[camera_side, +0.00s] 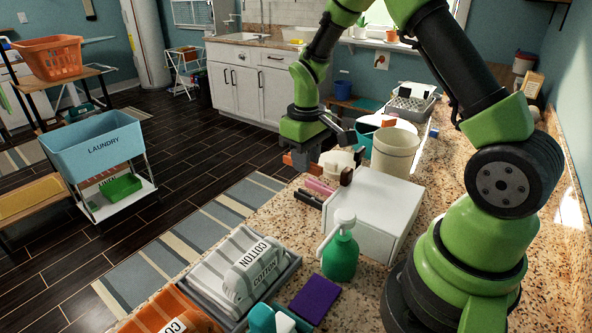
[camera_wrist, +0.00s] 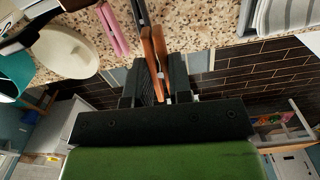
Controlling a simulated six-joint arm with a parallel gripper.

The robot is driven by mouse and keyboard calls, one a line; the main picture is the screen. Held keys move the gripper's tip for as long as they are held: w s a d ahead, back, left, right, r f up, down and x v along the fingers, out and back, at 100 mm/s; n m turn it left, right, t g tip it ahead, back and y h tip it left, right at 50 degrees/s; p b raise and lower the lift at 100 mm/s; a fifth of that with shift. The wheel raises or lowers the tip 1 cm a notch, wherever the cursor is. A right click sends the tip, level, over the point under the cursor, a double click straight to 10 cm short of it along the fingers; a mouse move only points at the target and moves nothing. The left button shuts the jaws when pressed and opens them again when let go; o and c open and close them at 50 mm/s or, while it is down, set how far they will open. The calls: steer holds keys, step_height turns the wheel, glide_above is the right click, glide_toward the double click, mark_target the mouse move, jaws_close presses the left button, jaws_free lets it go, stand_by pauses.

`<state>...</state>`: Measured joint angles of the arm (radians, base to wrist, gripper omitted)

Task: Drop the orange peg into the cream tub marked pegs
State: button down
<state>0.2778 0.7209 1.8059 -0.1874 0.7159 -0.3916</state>
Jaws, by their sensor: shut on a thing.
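My gripper (camera_side: 304,153) is shut on the orange peg (camera_side: 287,159) over the counter's front edge. In the wrist view, the brownish-orange peg (camera_wrist: 159,50) lies between the fingers of my gripper (camera_wrist: 151,65). A tall cream tub (camera_side: 394,151) stands on the counter, to the right of my gripper in the side view and apart from it. No pegs marking is readable on it. A smaller rounded cream thing (camera_side: 335,162) is nearer my gripper. A cream oval thing also shows in the wrist view (camera_wrist: 66,52); I cannot tell which of the two it is.
Pink pegs (camera_side: 320,187) and a dark peg (camera_side: 308,199) lie near the counter edge. A white box (camera_side: 375,200) and a green spray bottle (camera_side: 340,255) stand closer. A grey tray (camera_side: 285,280) holds cotton cloths.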

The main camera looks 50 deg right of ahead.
steer(key=s+d+r, duration=0.2)
steer(key=s+d, duration=0.2)
steer(key=d, duration=0.4)
steer(key=s+d+r, duration=0.2)
steer(key=s+d, duration=0.2)
steer(key=d, duration=0.4)
steer(key=s+d+r, duration=0.3)
steer(key=s+d, duration=0.1)
steer(key=d, duration=0.4)
steer(key=shift+w+a+f, duration=0.1)
steer(key=shift+f, duration=2.6)
steer(key=c, duration=1)
jaws_free()
steer(key=shift+o, duration=0.2)
steer(key=shift+r, duration=0.15)
step_height(320, 180, up, 10)
